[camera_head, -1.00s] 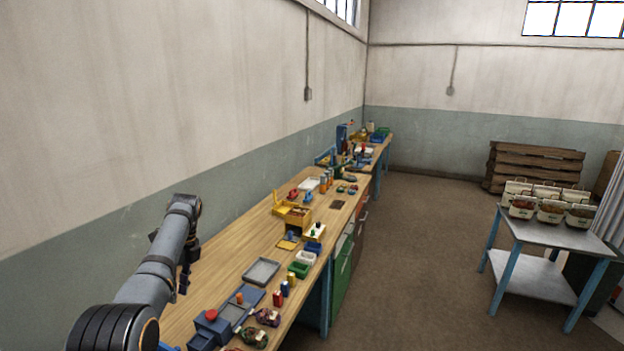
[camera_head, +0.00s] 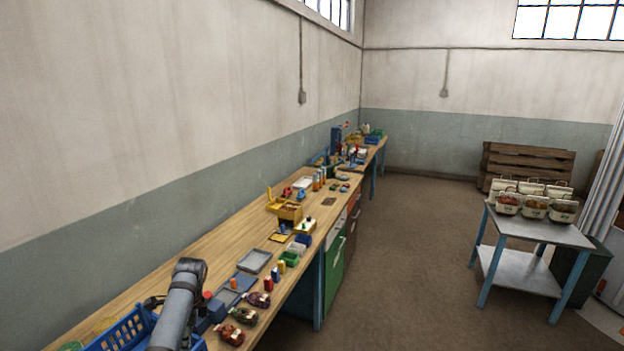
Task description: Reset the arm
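My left arm (camera_head: 181,300) comes in at the bottom, left of centre, over the near end of the long wooden workbench (camera_head: 190,252). Its gripper is not visible; the arm's upper links hide that part. My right arm and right gripper are not in the picture. Beside my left arm lie a blue crate (camera_head: 125,330) and a blue box (camera_head: 208,318) with a red top.
Trays, small bottles and a yellow box (camera_head: 288,211) stand along the bench. Small sacks (camera_head: 535,207) stand on a metal table (camera_head: 540,231) at right. Wooden pallets (camera_head: 527,163) are stacked behind it. The floor between bench and table is clear.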

